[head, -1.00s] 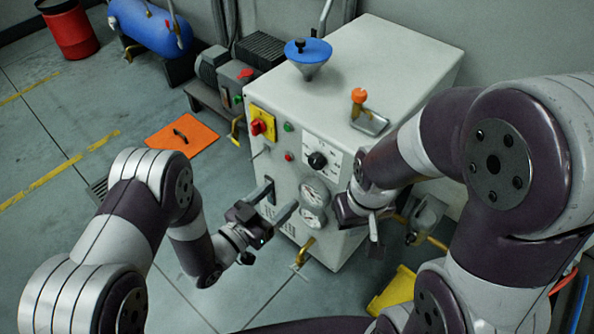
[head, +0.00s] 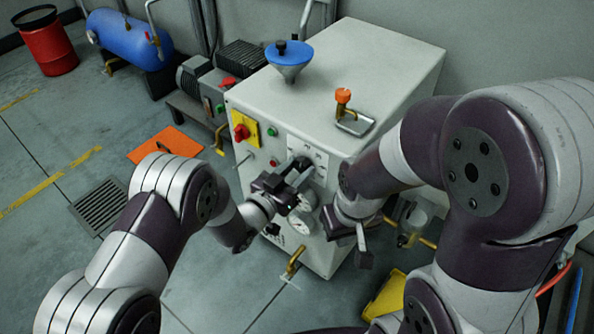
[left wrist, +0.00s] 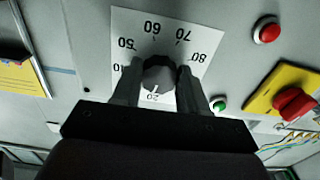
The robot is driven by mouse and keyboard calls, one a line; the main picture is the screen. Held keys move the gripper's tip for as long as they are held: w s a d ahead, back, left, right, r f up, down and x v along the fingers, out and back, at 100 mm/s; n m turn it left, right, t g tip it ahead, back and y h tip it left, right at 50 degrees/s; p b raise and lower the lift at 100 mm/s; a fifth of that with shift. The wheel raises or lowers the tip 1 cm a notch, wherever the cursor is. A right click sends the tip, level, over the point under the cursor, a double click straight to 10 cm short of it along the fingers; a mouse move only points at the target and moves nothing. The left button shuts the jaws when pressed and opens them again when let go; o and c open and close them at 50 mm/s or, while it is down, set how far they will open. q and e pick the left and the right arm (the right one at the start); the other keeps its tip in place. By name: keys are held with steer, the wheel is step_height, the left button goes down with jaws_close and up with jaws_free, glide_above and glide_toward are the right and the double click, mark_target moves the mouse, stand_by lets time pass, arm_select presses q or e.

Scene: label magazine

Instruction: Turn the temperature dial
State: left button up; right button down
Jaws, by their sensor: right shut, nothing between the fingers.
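The temperature dial is a round knob with a pale pointer on a white number plate; in the left wrist view the dial (left wrist: 158,78) sits between my left gripper's fingers (left wrist: 159,84). The pointer points toward the bottom of that picture, near 20. In the head view my left gripper (head: 298,176) is at the machine's front and covers most of the dial. Its fingers lie close on both sides of the knob; I cannot tell whether they press on it. My right gripper (head: 362,246) is shut and empty, low beside the machine's front right.
The pale machine cabinet (head: 360,75) carries a blue funnel (head: 287,54) and an orange-topped lever (head: 343,97). A red switch on a yellow plate (head: 243,131) is left of the dial. Gauges (head: 301,222) sit below my left gripper. The floor at left is mostly clear.

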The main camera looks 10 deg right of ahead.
arm_select(q)
steer(key=c, duration=0.4)
steer(key=m+b, duration=0.1)
steer(key=m, duration=0.4)
steer(key=shift+w+m, duration=0.1)
steer(key=shift+m, duration=0.3)
steer(key=m+b, duration=0.1)
steer(key=m, duration=0.4)
steer(key=shift+a+b, duration=0.1)
steer(key=shift+b, duration=0.25)
steer(key=m+b, duration=0.1)
steer(key=m, duration=0.3)
steer(key=shift+m+b, duration=0.4)
steer(key=m+b, duration=0.2)
steer(key=m, duration=0.3)
steer(key=shift+r+m+b, duration=0.1)
steer(key=shift+m+b, duration=0.2)
steer(key=shift+b, duration=0.05)
